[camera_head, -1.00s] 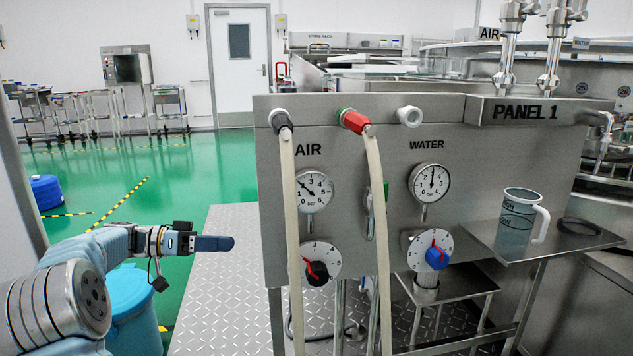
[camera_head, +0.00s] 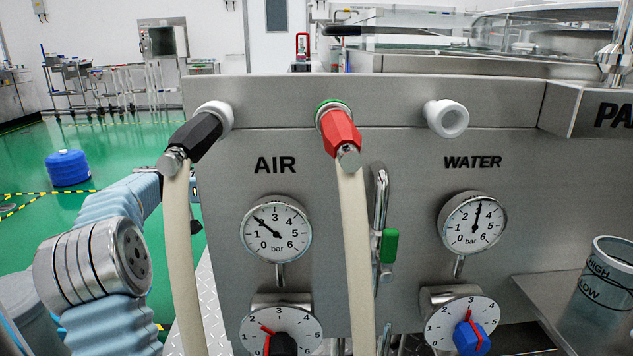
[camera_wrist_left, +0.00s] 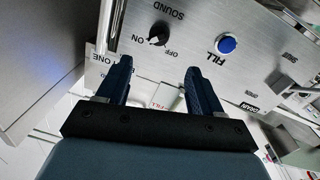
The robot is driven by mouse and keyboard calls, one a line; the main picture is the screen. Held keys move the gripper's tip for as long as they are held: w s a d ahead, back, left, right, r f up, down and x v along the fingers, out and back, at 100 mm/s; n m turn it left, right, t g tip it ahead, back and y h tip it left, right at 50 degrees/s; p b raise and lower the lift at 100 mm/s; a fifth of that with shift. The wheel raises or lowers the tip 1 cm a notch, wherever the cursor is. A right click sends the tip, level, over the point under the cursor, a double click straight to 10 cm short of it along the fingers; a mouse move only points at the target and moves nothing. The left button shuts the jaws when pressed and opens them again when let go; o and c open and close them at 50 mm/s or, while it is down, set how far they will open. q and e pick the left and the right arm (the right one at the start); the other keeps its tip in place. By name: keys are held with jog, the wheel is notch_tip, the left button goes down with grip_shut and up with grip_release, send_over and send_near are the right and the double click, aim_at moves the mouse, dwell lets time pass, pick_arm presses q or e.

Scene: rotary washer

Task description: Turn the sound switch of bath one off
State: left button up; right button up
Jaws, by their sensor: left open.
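In the left wrist view the black sound switch (camera_wrist_left: 159,34) sits on a steel panel (camera_wrist_left: 195,55), with SOUND, ON and OFF printed around it in rotated lettering. A small pale mark shows on its lower left side, towards ON; its exact setting is hard to read. The letters ONE show at the left of that view. My left gripper (camera_wrist_left: 157,72) is open and empty, its two dark blue fingers apart below the switch in the picture, not touching it. In the head view my left arm (camera_head: 95,255) reaches behind the front panel, which hides the gripper. My right gripper is out of view.
A blue FILL button (camera_wrist_left: 226,44) is right of the switch. In the head view, the front panel (camera_head: 400,185) carries hoses (camera_head: 355,250), an air gauge (camera_head: 276,229), a water gauge (camera_head: 472,222) and dials. A measuring jug (camera_head: 603,275) stands on the right shelf.

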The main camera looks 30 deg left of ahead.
pick_arm(q)
jog(key=x, duration=1.2)
jog(key=shift+d, duration=0.15)
jog(key=shift+c, duration=0.5)
jog(key=c, duration=0.9)
